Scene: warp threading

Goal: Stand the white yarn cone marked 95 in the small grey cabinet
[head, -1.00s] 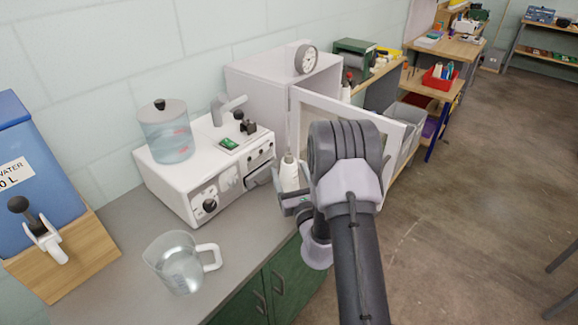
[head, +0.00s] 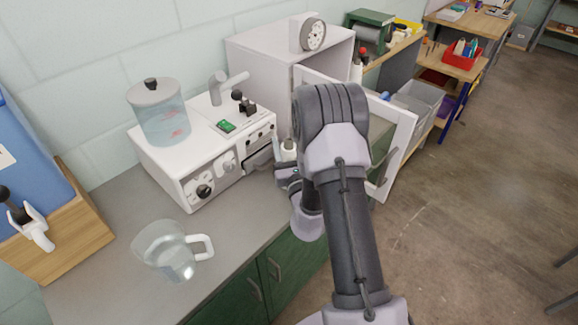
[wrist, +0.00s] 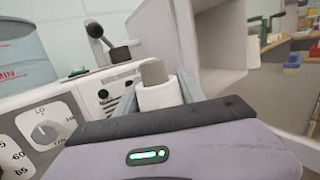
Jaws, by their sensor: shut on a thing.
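The white yarn cone (head: 289,151) is upright in my gripper (head: 287,172), above the counter's front edge. In the wrist view the cone (wrist: 157,95) with its grey-brown tip stands between the two fingers of my gripper (wrist: 160,97). No number is readable on it. The small grey cabinet (head: 262,57) stands at the back of the counter, behind and right of the white machine. Its framed door (head: 403,137) is swung open toward the front right. My arm hides part of the opening. In the wrist view the cabinet (wrist: 213,80) is just beyond the cone, apart from it.
The white machine (head: 190,165) with levers and a clear tank (head: 160,115) is close left of the cone. A water jug (head: 170,252) stands at the counter's front left. A round dial (head: 313,35) is on the cabinet top. Grey bins (head: 418,100) are beyond the door.

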